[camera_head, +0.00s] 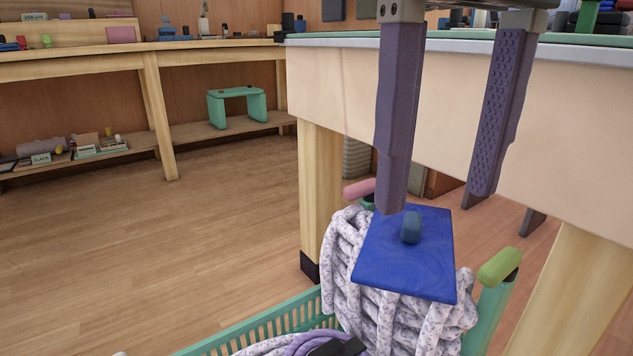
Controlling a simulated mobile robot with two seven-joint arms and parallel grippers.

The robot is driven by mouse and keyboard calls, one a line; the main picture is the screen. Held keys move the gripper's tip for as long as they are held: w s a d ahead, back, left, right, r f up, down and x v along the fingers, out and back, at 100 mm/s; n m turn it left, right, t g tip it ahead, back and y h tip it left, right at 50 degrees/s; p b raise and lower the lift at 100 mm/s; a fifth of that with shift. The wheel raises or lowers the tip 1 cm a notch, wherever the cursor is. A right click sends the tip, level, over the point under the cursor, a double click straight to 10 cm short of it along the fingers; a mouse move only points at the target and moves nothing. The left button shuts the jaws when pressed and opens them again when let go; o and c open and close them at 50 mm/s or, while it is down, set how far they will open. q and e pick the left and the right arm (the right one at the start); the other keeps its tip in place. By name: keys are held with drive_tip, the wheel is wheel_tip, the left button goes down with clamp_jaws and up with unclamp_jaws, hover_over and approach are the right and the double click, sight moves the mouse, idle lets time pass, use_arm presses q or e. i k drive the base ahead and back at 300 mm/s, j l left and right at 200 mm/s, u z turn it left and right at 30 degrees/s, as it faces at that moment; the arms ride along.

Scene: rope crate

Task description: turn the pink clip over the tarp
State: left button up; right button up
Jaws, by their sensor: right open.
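A green slatted crate (262,326) holds a pile of white, purple-flecked rope (345,260). A flat blue tarp (385,270) lies tilted on top of the rope, with a small dark blue block (410,227) on it. The pink clip (358,188) sits at the crate's far rim, left of the tarp, and points outward to the left. A green clip (499,266) stands at the right corner of the crate. My right gripper (436,200) is open and empty above the far edge of the tarp, right of the pink clip. My left gripper is not in view.
A workbench (390,92) stands close behind and right of the crate, its legs near the clips. Purple rope (300,344) shows at the bottom edge. The wooden floor (200,240) to the left is clear. Shelves with a green stool (237,107) stand farther back.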

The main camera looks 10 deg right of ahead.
sight(365, 189)
drive_tip(key=i+j+z, duration=1.1)
drive_tip(key=i+j, duration=0.1)
drive_tip(key=i, duration=0.05)
